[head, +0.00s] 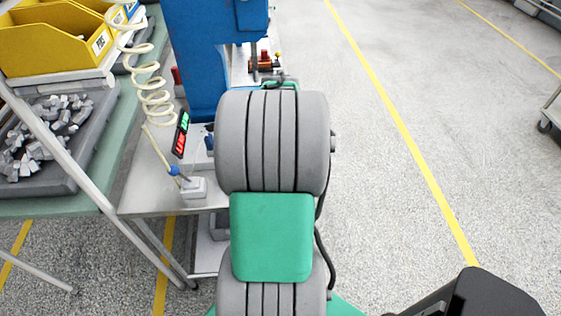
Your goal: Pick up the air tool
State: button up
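A cream coiled air hose (150,85) hangs at the left and runs down to a blue fitting (173,170) by a small pale grey block (194,187) on the metal bench. I cannot tell whether the fitting and block are the air tool or only its connection; no other air tool shows clearly. My arm, with grey ribbed joints and a green cover, rises through the middle of the view and hides part of the bench. My gripper is not visible, so its hold cannot be seen.
A blue machine (200,60) stands on the metal bench (150,200). A small red and green panel (181,134) is near the hose. Yellow bins (55,40) and a dark tray (35,180) of grey metal parts are at left.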

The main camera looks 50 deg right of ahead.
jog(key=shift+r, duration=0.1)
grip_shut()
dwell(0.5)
